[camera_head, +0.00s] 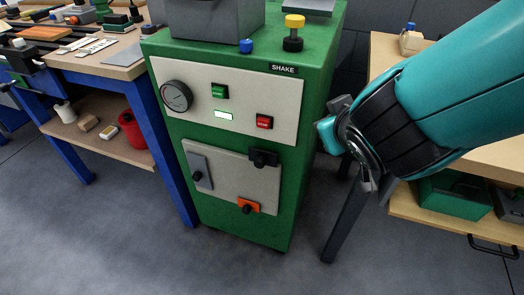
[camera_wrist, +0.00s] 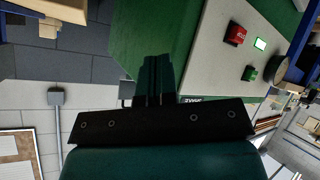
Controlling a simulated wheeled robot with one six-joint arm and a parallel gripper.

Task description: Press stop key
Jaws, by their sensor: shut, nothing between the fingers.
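The red stop key (camera_head: 264,122) sits at the right of the pale control panel on the green machine (camera_head: 300,100). It also shows in the wrist view (camera_wrist: 235,34), at the upper right. The green key (camera_head: 219,91) is up and to its left, with a lit white-green indicator (camera_head: 223,115) between them. My gripper (camera_head: 328,136) is to the right of the panel, apart from the red key. Its fingers show shut and empty in the wrist view (camera_wrist: 157,62). Neither key is covered.
A dial gauge (camera_head: 176,96) is at the panel's left. Below are a lower panel (camera_head: 230,172) with a black latch (camera_head: 263,158) and an orange-based knob (camera_head: 248,206). Wooden benches stand left (camera_head: 110,70) and right (camera_head: 395,46) of the machine. The floor in front is clear.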

